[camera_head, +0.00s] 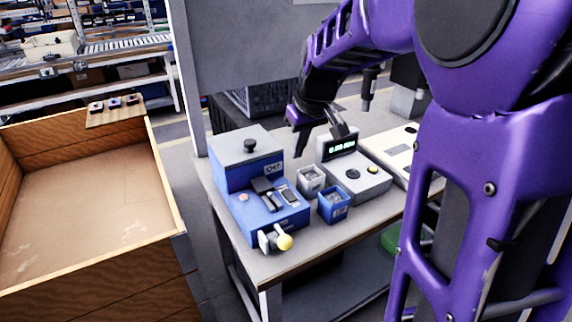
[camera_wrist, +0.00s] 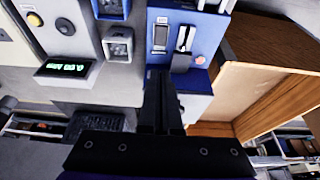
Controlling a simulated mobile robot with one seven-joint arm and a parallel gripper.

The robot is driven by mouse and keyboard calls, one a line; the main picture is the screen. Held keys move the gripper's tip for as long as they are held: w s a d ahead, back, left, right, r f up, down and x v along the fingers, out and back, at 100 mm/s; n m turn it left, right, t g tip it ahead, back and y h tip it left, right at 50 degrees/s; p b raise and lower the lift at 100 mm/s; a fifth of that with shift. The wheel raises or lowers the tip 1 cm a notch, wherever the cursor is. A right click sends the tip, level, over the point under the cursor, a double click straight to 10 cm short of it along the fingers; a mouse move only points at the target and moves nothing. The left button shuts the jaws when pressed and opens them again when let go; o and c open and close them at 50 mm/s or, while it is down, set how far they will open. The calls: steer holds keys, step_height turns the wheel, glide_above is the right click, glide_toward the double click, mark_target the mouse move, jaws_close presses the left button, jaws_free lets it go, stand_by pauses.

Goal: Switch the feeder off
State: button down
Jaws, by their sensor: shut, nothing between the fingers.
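The blue feeder (camera_head: 240,170) stands at the near left corner of the workbench, with a grey top and a black knob (camera_head: 249,145). Its lower front step carries an orange-red button (camera_head: 243,198), dark switch-like parts (camera_head: 290,195) and a lever with a yellow ball (camera_head: 284,242). In the wrist view the feeder (camera_wrist: 208,35) shows a dark rectangular part (camera_wrist: 160,35), a slotted part (camera_wrist: 183,40) and the orange button (camera_wrist: 199,60). I cannot read the switch position. My gripper (camera_head: 299,146) is shut and empty, raised behind and right of the feeder; its fingers also show in the wrist view (camera_wrist: 163,80).
Right of the feeder stand a grey bin (camera_head: 310,180), a blue bin (camera_head: 333,206) and a grey device (camera_head: 358,182) with a black knob and lit display (camera_head: 342,147). A wooden crate (camera_head: 165,175) is left of the bench (camera_head: 300,252). A grey panel (camera_head: 245,60) rises behind.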

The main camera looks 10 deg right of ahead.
mark_target(287, 192)
steer(key=x, duration=0.4)
steer(key=b+x, duration=0.1)
steer(key=x, duration=0.4)
steer(key=s+b+x, duration=0.1)
steer(key=x, duration=0.3)
steer(key=shift+w+f, duration=0.1)
steer(key=shift+f, duration=0.3)
steer(key=shift+w+g+p, duration=0.1)
steer(key=shift+g+p, duration=0.2)
steer(key=shift+p, duration=0.2)
steer(key=shift+f, duration=0.2)
steer(key=shift+s+d+b, duration=0.3)
steer(key=shift+s+b, duration=0.05)
steer(key=shift+s, duration=0.45)
steer(key=shift+r, duration=0.1)
